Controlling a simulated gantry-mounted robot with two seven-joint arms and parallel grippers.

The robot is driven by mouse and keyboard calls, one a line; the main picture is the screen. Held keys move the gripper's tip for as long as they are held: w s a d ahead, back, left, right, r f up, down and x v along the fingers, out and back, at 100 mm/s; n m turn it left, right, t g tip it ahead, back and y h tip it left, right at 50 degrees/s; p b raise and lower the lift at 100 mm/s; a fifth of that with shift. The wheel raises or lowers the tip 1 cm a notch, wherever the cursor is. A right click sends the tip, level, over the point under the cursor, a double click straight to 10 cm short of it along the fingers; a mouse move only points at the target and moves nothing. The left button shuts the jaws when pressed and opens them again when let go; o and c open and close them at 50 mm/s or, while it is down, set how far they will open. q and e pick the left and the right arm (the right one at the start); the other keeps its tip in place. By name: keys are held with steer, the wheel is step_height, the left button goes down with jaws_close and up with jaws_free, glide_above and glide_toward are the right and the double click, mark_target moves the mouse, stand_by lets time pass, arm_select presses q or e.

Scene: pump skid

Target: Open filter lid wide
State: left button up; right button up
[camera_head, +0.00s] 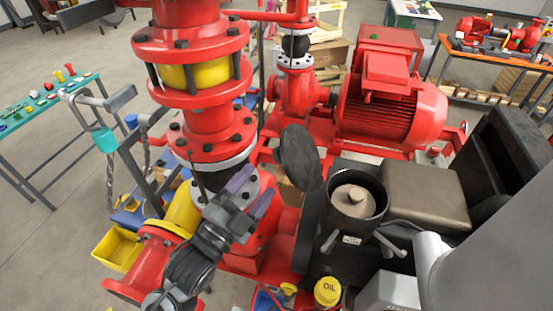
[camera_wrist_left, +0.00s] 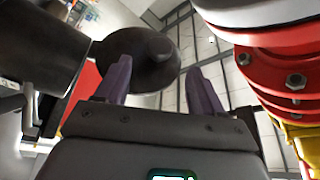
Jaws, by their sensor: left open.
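The filter lid (camera_head: 300,158) is a dark round disc. It stands steeply tilted at the left side of the black filter housing (camera_head: 371,208), whose mouth is open and shows a tan filter element (camera_head: 354,199). My left gripper (camera_head: 252,191) is open and empty, to the left of the lid and in front of the red pipe column. In the left wrist view the lid (camera_wrist_left: 140,68) appears beyond and between the two purple fingers (camera_wrist_left: 160,85). I see no clear contact with it. My right gripper is not in view.
The red flanged pipe column (camera_head: 205,105) stands close behind my left gripper. A red motor (camera_head: 390,105) is behind the housing, and a brown box (camera_head: 425,192) is at its right. A yellow oil cap (camera_head: 327,291) lies in front. A teal table (camera_head: 50,110) is at far left.

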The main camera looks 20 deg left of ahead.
mark_target(276, 160)
arm_select(q)
steer(key=p+x, duration=0.2)
steer(key=x, duration=0.5)
steer(key=shift+w+d, duration=0.1)
steer(key=shift+w, duration=0.2)
